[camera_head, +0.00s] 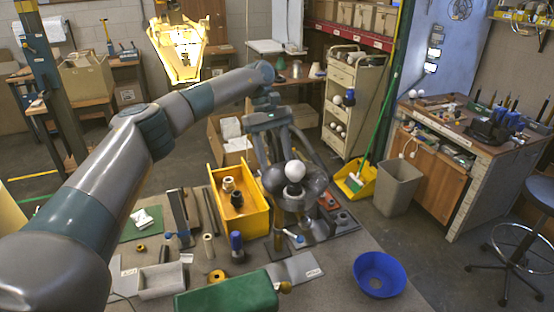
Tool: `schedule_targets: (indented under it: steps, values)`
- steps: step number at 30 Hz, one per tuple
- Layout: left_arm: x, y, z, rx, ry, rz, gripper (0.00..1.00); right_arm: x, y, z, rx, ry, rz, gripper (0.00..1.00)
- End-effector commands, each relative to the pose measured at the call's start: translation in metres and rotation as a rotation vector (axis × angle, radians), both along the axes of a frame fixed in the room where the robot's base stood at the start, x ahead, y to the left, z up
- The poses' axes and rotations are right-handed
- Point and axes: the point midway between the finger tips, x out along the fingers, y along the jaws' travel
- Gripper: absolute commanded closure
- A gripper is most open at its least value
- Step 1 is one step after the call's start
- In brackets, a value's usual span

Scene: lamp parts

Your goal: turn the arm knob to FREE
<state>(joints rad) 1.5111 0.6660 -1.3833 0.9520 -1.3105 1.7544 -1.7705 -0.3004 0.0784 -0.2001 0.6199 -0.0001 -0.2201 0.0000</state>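A lamp assembly with a dark round shade (317,182) and a white bulb (294,170) stands at the middle of the workbench (345,262). Small blue-tipped parts (299,238) show below the shade. I cannot make out which part is the arm knob, nor any FREE marking. My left arm comes in from the left and reaches over the bench. My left gripper (272,150) points down just behind the shade. Its fingertips are partly hidden by the shade, so its opening and any contact are unclear. My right gripper is not in view.
A yellow bin (256,222) holding parts stands left of the lamp. A blue bowl (379,274) is at the bench's right, and a green block (226,297) at the front. Small parts and tools crowd the left side. Bench between lamp and bowl is mostly clear.

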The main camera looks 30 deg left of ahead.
Motion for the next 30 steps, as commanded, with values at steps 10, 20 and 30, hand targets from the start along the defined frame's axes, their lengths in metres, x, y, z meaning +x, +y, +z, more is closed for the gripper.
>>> schedule_targets:
  steps: [10, 20, 30]
  values:
    - [-0.001, -0.001, -0.004, 0.0, 0.001, 0.0, 0.47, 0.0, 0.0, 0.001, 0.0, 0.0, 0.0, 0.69]
    - [-0.001, -0.001, -0.004, 0.001, 0.001, 0.001, 0.89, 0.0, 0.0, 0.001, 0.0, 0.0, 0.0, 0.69]
    - [-0.002, 0.0, -0.009, 0.0, -0.001, 0.162, 0.89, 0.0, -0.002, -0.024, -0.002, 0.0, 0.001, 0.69]
